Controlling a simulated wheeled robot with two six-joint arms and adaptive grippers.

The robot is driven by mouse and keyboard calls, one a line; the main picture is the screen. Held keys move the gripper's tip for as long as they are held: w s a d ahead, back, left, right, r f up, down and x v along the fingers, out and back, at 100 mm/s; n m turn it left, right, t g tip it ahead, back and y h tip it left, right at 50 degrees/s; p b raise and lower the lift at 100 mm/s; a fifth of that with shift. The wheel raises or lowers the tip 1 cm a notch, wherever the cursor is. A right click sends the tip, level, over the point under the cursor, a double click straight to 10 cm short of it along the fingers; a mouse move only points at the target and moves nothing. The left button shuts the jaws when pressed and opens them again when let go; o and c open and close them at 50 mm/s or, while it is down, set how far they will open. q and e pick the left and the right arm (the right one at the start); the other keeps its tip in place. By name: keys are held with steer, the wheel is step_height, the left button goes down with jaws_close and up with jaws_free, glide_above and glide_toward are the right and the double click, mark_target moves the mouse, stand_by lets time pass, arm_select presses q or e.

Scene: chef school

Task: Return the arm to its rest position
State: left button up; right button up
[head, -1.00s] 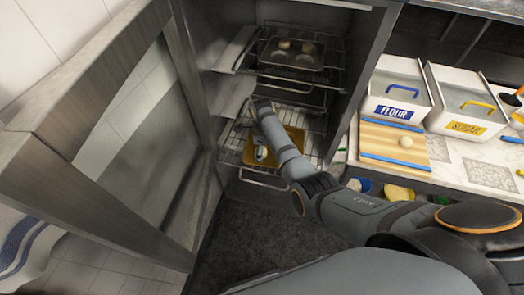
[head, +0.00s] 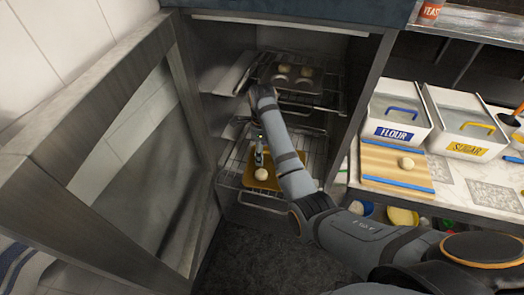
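My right arm reaches in from the right into the open cabinet. Its gripper (head: 259,161) points down just above a pale round dough ball (head: 261,174). The ball lies on a yellow-brown tray (head: 259,184) on the lower wire rack. The ball shows clear below the gripper, which seems not to hold it. The fingers are too small to tell whether they are open or shut. My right forearm hides part of the tray and rack. My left gripper is not in view.
A dark tray (head: 292,79) with several pale round pieces is on the upper rack (head: 332,99). The open cabinet door (head: 90,120) stands at left. At right, the counter holds a flour bin (head: 393,130), a sugar bin (head: 462,151) and a board (head: 380,159) with another ball (head: 406,163).

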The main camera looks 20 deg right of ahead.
stand_by(0.3)
steer(key=s+d+f+n, duration=0.1)
steer(key=s+f+n, duration=0.1)
steer(key=s+n, duration=0.1)
steer(key=s+d+f+n+t, duration=0.1)
steer(key=s+d+f+n, duration=0.1)
steer(key=s+f+n, duration=0.1)
steer(key=s+d+f+n, duration=0.2)
steer(key=s+f+n, duration=0.1)
steer(key=s, duration=0.1)
steer(key=shift+s+h, duration=0.25)
steer(key=shift+h, duration=0.05)
steer(key=s+d+r+n+t, duration=0.2)
steer(key=s+r+n+t, duration=0.1)
steer(key=s+n, duration=1.25)
steer(key=s+d+f+g+b, duration=0.1)
steer(key=s+f, duration=0.1)
steer(key=f, duration=1.3)
steer(key=s+d+f+g+b, duration=0.1)
steer(key=s+d+f, duration=0.1)
steer(key=f, duration=1.2)
steer(key=s+f, duration=1.6)
steer(key=s, duration=0.1)
steer(key=shift+s+d+f+g+b, duration=0.25)
steer(key=shift+s+f+g+b, duration=0.05)
steer(key=shift+g+b, duration=0.1)
